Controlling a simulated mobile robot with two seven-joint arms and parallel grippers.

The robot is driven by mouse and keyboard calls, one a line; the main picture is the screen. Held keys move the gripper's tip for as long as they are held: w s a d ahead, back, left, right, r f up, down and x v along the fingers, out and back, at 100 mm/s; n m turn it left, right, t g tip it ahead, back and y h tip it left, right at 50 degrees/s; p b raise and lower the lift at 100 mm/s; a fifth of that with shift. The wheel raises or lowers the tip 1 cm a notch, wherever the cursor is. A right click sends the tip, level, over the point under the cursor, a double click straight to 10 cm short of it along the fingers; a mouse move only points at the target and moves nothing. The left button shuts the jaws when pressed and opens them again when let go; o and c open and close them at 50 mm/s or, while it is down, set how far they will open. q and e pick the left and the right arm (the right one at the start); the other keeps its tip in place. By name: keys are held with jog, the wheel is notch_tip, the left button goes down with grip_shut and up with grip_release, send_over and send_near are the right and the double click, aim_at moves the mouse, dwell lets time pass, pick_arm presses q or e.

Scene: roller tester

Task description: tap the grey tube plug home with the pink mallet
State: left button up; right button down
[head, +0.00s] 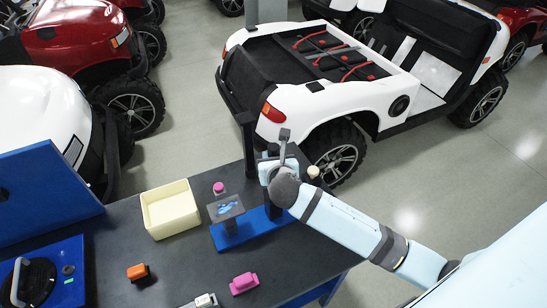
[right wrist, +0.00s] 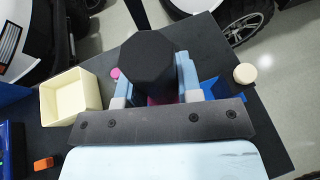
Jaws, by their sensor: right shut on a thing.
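My right gripper (head: 268,172) is over the blue-based stand at the bench's back right edge. In the right wrist view its fingers (right wrist: 152,92) are shut on a dark eight-sided thing (right wrist: 147,62) with a little pink below it. I take this for the pink mallet, seen end-on; the arm mostly hides it in the head view. I cannot make out the grey tube plug for certain, and the gripper covers part of the stand. My left gripper is not in view.
On the dark bench are a cream bin (head: 170,209), a small screen (head: 226,208), a pink knob (head: 218,187), a cream round-topped piece (head: 313,172), an orange block (head: 138,272) and a pink block (head: 243,283). A white cart (head: 300,105) stands close behind.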

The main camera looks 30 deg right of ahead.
jog(key=shift+f+b, duration=0.5)
jog(key=shift+f, duration=1.65)
jog(key=shift+r+p, duration=0.45)
jog(key=shift+r, duration=1.3)
jog(key=shift+f+b, duration=0.3)
jog(key=shift+f, duration=1.7)
jog(key=shift+r, duration=0.1)
